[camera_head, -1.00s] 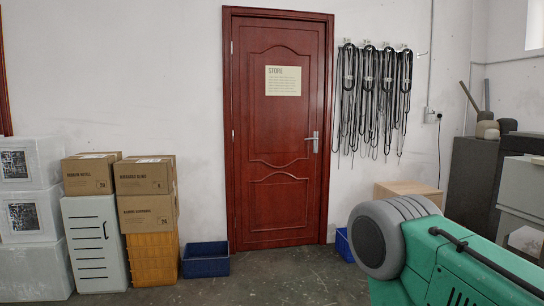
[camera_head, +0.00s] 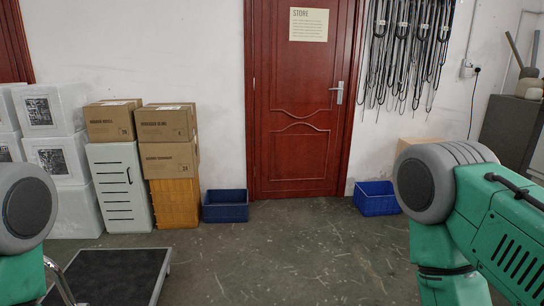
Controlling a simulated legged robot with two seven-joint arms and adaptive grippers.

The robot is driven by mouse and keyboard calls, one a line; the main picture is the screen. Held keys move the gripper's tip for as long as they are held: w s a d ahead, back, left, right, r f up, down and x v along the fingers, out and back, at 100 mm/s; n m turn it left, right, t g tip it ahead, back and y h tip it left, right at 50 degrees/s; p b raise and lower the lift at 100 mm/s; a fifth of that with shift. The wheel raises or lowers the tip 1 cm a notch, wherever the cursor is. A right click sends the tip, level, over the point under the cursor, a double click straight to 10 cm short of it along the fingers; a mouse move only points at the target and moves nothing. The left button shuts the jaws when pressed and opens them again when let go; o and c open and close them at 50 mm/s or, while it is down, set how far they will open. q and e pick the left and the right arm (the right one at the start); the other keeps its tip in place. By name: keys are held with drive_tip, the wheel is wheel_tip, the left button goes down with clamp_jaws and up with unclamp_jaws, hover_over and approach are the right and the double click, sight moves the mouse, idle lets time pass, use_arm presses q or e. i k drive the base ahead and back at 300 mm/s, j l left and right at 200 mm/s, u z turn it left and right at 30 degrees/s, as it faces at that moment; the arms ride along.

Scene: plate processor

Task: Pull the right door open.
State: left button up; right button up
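A dark red wooden door (camera_head: 292,105) stands shut in its frame in the far wall. It carries a paper sign (camera_head: 309,25) reading STORE. Its silver lever handle (camera_head: 338,92) is on the right edge of the door. Another dark red door or frame (camera_head: 12,45) is cut off at the far left edge. Parts of my two green and grey arms show at the lower left and lower right, well short of the door. Neither gripper is in view.
Blue bins stand left (camera_head: 225,206) and right (camera_head: 376,198) of the door. Cardboard boxes (camera_head: 168,124), an orange cabinet (camera_head: 174,203) and a white cabinet (camera_head: 122,187) stand at left. A black platform (camera_head: 108,275) lies lower left. The middle floor is clear.

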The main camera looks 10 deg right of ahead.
sight(301, 49)
drive_tip(key=i+l+z, duration=0.3)
drive_tip(key=i, duration=0.25)
drive_tip(key=i+l+z, duration=0.3)
drive_tip(key=i, duration=0.3)
drive_tip(key=i+z, duration=0.35)
drive_tip(key=i, duration=2.5)
